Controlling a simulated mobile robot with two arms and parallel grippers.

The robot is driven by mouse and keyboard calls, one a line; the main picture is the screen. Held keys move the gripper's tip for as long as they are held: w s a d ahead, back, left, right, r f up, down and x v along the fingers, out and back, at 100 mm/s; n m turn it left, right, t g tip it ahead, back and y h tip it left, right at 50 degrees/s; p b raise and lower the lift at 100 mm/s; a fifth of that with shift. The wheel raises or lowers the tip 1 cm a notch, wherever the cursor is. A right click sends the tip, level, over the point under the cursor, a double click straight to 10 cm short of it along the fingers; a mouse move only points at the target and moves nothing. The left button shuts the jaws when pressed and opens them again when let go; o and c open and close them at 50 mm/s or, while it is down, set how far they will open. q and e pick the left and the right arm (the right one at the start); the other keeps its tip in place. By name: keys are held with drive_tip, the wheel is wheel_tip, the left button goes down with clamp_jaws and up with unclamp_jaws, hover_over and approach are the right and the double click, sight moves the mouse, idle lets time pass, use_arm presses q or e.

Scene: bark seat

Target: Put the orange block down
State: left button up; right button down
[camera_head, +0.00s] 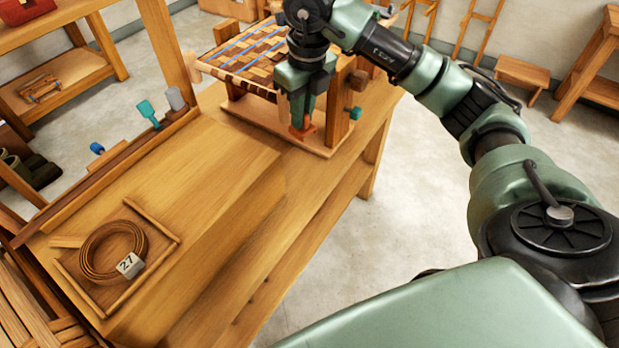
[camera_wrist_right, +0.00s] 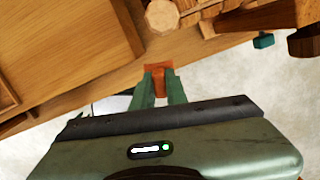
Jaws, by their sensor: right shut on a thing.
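My right gripper (camera_head: 303,122) points down over the far right end of the workbench, beside the woven seat frame. It is shut on the orange block (camera_head: 301,132), which shows low between the fingertips near the frame's wooden base board. In the right wrist view the orange block (camera_wrist_right: 158,69) sits between the two green fingers (camera_wrist_right: 158,90). I cannot tell whether the block touches the board. My left gripper is in neither view.
The woven seat (camera_head: 250,50) with blue strips stands on a base board (camera_head: 250,118). A tray (camera_head: 75,265) with a coiled strip (camera_head: 105,250) and a tag marked 27 (camera_head: 130,264) lies at the left. The bench top (camera_head: 200,190) between is clear.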

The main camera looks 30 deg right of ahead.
drive_tip(key=f+m, duration=0.2)
drive_tip(key=f, duration=0.5)
drive_tip(key=d+f+m, duration=0.1)
drive_tip(key=f+m, duration=0.1)
drive_tip(key=f, duration=0.5)
drive_tip(key=w+d+f+m+b, duration=0.1)
drive_tip(key=f+m, duration=0.1)
drive_tip(key=f, duration=0.5)
drive_tip(key=shift+d+h, duration=0.25)
drive_tip(key=shift+h, duration=0.15)
drive_tip(key=shift+w, duration=0.1)
drive_tip(key=shift+f, duration=0.2)
drive_tip(key=c, duration=1.4)
unclamp_jaws()
drive_tip(key=shift+r, duration=0.1)
drive_tip(key=shift+r, duration=0.1)
